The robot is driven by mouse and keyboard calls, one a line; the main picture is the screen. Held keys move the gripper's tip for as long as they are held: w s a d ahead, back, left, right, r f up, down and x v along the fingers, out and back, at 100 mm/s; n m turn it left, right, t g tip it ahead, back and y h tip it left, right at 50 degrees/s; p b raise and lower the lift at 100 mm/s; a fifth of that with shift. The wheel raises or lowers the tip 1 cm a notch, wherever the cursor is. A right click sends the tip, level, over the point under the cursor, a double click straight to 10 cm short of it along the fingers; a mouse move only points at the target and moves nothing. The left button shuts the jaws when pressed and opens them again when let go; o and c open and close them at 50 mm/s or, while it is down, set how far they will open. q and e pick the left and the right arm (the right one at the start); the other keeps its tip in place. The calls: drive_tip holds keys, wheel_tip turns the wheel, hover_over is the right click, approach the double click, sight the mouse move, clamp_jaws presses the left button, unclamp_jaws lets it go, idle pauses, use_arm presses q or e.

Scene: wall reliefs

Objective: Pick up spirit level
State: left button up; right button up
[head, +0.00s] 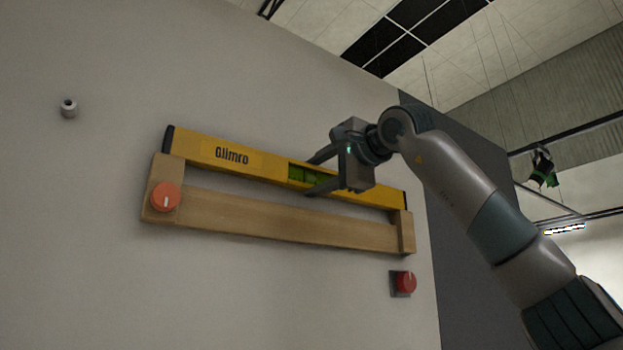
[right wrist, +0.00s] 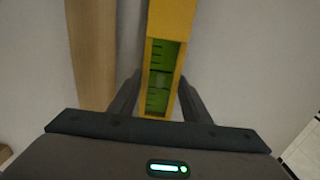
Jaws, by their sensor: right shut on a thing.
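The spirit level (head: 260,164) is a long yellow bar with black end caps, the word "Glimro" and a green vial window. In the head view it runs along the top of a wooden wall holder (head: 280,224), sloping down to the right. My right gripper (head: 314,174) is shut on the level at the green window, one finger above and one below it. In the right wrist view the level (right wrist: 171,18) runs between the two fingers of the gripper (right wrist: 158,100), with the wooden holder (right wrist: 93,55) to its left. Whether the level touches the holder is unclear. My left gripper is not in view.
An orange-red knob (head: 165,197) sits on the holder's left end. A red button (head: 406,282) is on the wall below its right end. A small grey peg (head: 69,108) sticks out at upper left. The wall between is bare.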

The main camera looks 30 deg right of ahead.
drive_tip(key=shift+s+r+p, duration=0.1)
drive_tip(key=shift+r+p, duration=0.3)
drive_tip(key=shift+r, duration=0.2)
drive_tip(key=shift+s, duration=0.1)
drive_tip(key=shift+s+b, duration=0.35)
drive_tip(key=shift+s, duration=0.3)
drive_tip(key=s+d+b, duration=0.1)
drive_tip(key=s+b, duration=0.1)
drive_tip(key=s, duration=1.1)
drive_tip(key=shift+s+b, duration=0.25)
drive_tip(key=shift+b, duration=0.15)
idle(0.4)
